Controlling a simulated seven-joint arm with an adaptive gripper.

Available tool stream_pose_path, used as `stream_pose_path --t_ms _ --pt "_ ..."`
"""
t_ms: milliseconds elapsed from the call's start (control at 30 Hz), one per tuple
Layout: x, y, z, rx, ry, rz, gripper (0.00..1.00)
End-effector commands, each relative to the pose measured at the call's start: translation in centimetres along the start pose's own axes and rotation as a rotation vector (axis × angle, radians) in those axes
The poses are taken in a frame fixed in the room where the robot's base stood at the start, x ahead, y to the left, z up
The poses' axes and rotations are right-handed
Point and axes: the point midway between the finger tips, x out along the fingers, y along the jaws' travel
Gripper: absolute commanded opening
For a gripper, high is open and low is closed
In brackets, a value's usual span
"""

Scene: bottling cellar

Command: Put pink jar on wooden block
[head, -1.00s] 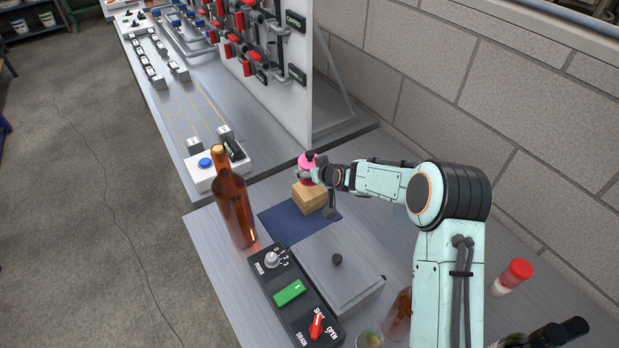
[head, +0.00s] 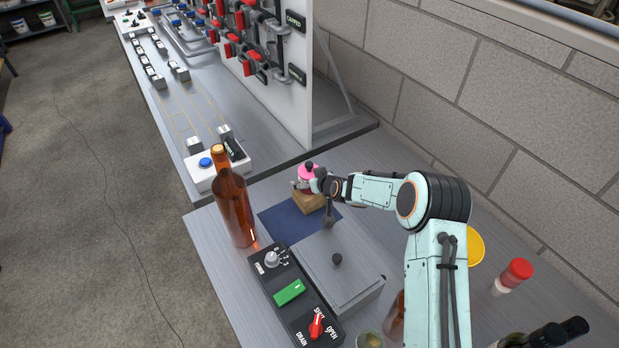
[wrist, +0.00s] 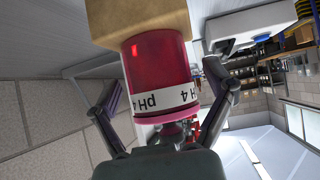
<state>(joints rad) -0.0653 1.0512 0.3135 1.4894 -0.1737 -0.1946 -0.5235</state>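The pink jar (head: 308,170), a translucent pink-red cylinder with a white "pH 4" label, stands on the wooden block (head: 310,202). In the wrist view, which is upside down, the jar (wrist: 155,68) meets the block (wrist: 125,25) with no gap that I can see. My gripper (head: 308,183) is around the jar. Its two fingers stand on either side of it, with a gap between each finger and the jar wall. The block sits on a dark blue mat (head: 280,222) and is partly hidden by the gripper.
A brown bottle (head: 235,208) stands left of the mat. A grey lidded box (head: 335,270) and a black control panel (head: 290,292) are in front. A red-capped container (head: 515,275) and a yellow lid (head: 476,246) are at the right, near the block wall.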

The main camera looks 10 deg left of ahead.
Motion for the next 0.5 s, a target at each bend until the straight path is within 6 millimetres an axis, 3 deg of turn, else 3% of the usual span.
stream_pose_path --t_ms 267,500 --pt "-0.6 0.0 -0.3 0.000 -0.001 0.001 0.82" --pt "-5.2 0.1 -0.4 -0.001 0.000 0.002 0.82"
